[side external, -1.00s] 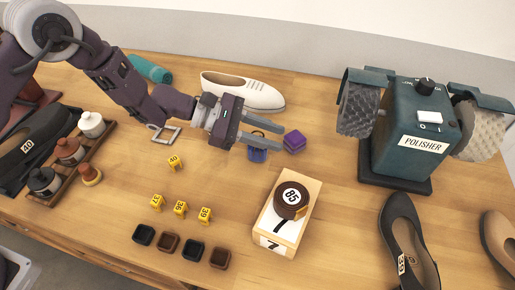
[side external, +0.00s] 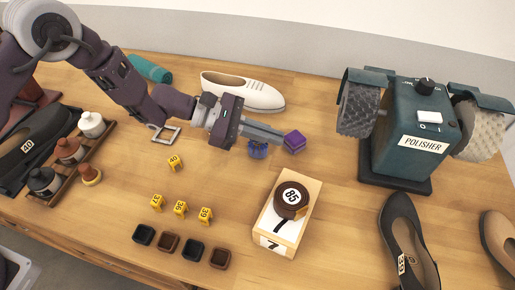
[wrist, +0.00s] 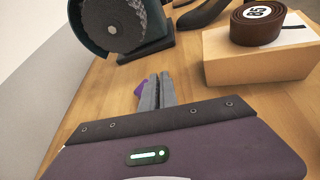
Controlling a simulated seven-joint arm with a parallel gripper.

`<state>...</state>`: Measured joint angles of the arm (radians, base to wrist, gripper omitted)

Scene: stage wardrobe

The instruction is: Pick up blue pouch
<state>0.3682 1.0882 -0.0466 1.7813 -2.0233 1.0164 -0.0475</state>
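The blue pouch (side external: 258,151) is small and dark blue, on the wooden table just left of a purple block in the side view. The pouch's body shows just below the fingers and looks bunched at the top. In the wrist view my gripper (wrist: 158,82) has its fingers nearly touching. The pouch is hidden there. I see no clear gap between the pouch and the table.
The purple block (side external: 294,141) sits close by the fingertips. A box with a brown roll (side external: 290,200) stands in front, a polisher (side external: 405,140) to the right. A cream shoe (side external: 243,92) lies behind. Numbered yellow markers (side external: 180,208) and small dark trays (side external: 193,250) are at front left.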

